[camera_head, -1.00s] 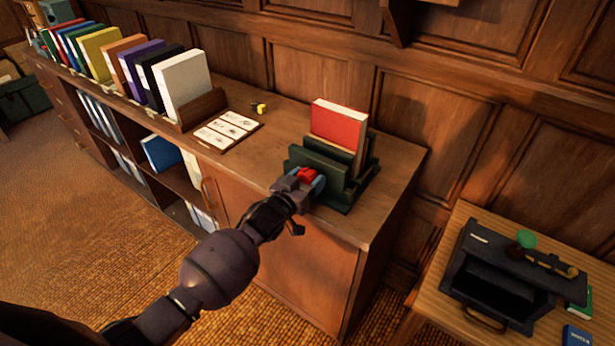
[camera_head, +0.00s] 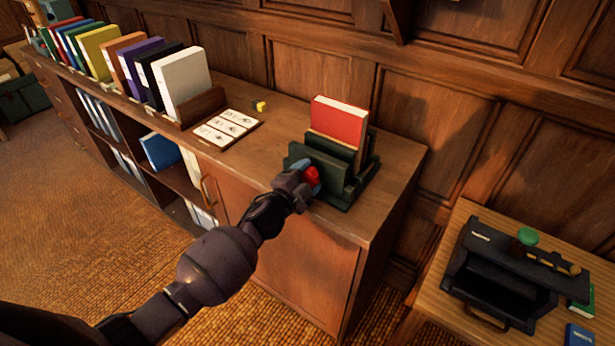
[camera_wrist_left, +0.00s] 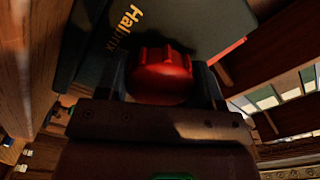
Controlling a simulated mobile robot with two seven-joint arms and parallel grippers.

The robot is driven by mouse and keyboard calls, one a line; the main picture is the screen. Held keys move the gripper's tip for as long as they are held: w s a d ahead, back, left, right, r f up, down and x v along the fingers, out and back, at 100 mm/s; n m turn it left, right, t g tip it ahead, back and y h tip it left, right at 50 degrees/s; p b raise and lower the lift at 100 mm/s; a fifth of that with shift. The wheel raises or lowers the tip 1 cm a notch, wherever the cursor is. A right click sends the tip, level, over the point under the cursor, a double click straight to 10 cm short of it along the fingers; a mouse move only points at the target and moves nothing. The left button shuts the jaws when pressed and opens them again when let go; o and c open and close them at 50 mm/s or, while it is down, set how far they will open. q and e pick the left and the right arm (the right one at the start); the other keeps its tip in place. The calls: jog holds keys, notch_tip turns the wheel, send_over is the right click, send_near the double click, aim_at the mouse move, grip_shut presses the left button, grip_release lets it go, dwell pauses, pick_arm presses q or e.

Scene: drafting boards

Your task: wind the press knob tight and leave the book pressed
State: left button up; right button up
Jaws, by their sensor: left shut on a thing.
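The dark green book press (camera_head: 335,172) stands on the right end of the wooden cabinet top. A red book (camera_head: 339,119) stands upright in it, between its boards. The red press knob (camera_head: 312,177) is on the press's front side. My left gripper (camera_head: 303,180) is shut on the knob. In the left wrist view the ridged red knob (camera_wrist_left: 160,76) sits between the two fingers, with a dark board (camera_wrist_left: 115,38) lettered "Halbrix" behind it. Whether the boards touch the book tightly I cannot tell. My right gripper is not in view.
A tray card with drawings (camera_head: 228,129) and a small yellow-black item (camera_head: 259,105) lie left of the press. A row of coloured binders (camera_head: 130,70) stands farther left. A side table at lower right holds a black device (camera_head: 505,268) with a green knob.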

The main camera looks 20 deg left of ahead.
pick_arm(q)
jog(key=m, duration=0.3)
jog(key=shift+m+b, duration=0.3)
jog(key=shift+m, duration=0.1)
jog(key=m, duration=0.9)
jog(key=shift+m, duration=0.4)
jog(key=m, duration=0.5)
jog(key=shift+r+m, duration=0.1)
jog(key=shift+m, duration=0.3)
jog(key=m+p, duration=0.1)
jog(key=m, duration=0.3)
jog(key=shift+p, duration=0.35)
jog(key=m+p, duration=0.2)
jog(key=m, duration=0.3)
jog(key=shift+m, duration=0.8)
